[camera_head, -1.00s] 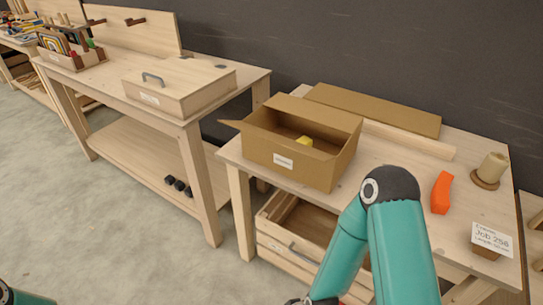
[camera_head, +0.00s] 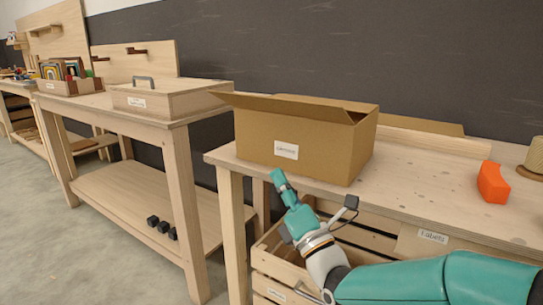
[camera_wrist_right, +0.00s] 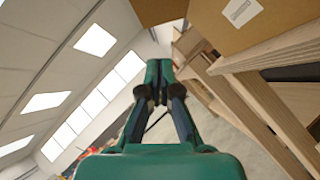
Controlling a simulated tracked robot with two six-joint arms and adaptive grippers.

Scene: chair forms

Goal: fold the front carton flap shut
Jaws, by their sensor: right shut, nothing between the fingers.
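The brown cardboard carton (camera_head: 305,145) stands at the left front of the right workbench, with a white label on its front wall. A flap juts out past its left end, and a strip of cardboard shows along the top of the front side; I cannot tell exactly how the front flap lies. The inside is hidden from this low view. My right gripper (camera_head: 279,179) is shut and empty, pointing up just in front of the carton's lower front. In the right wrist view, the shut fingers (camera_wrist_right: 160,70) are below the carton (camera_wrist_right: 265,22), apparently apart from it.
An orange object (camera_head: 493,182) and a spool (camera_head: 535,158) are on the bench (camera_head: 430,200) to the right. An open wooden drawer (camera_head: 275,255) is under the bench, close to my right arm. A lidded wooden box (camera_head: 170,99) stands on the left bench.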

